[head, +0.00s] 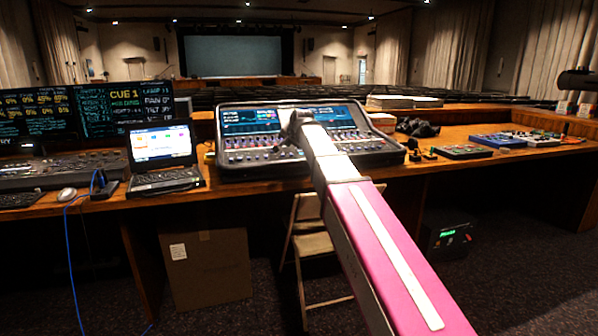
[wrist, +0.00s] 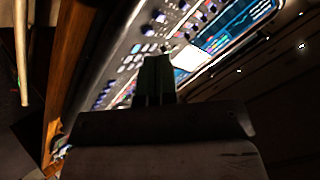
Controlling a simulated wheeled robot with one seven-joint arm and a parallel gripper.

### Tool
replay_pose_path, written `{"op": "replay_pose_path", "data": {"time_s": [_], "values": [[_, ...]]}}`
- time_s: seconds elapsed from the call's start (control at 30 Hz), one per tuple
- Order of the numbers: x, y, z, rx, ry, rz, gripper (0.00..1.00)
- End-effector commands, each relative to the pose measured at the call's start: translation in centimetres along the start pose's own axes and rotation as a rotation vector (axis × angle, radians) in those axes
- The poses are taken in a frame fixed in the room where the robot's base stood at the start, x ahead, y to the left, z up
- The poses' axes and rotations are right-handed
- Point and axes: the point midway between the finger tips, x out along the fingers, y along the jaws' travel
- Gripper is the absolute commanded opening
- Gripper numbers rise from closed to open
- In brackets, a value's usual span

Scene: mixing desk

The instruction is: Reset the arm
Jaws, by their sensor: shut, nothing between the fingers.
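My arm reaches forward over the desk in the head view, with a pink and white link. My gripper (head: 297,124) is at its far end, in front of the mixing console (head: 233,150). In the wrist view, my gripper (wrist: 160,60) shows as dark fingers close together, shut and empty. The console's knobs and lit screens (wrist: 130,55) lie beyond the fingers. I cannot tell from these views whether the fingertips touch the console.
A laptop (head: 162,146) stands left of the console, with monitors (head: 115,100) behind. Small devices (head: 463,151) lie on the right of the desk.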

Motion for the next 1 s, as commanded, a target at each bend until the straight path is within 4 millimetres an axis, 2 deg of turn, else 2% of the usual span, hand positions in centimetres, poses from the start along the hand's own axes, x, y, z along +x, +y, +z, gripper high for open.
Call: {"op": "replay_pose_path", "data": {"time_s": [0.33,0.57,0.67,0.77,1.0], "values": [[1.2,4.0,2.2,-0.03,-0.035,0.051,0.0],[2.4,8.5,4.9,-0.066,-0.081,0.107,0.0],[2.9,11.1,6.5,-0.086,-0.107,0.137,0.0],[3.4,14.6,8.6,-0.112,-0.146,0.178,0.0],[3.8,25.1,15.9,-0.192,-0.285,0.295,0.0]]}}
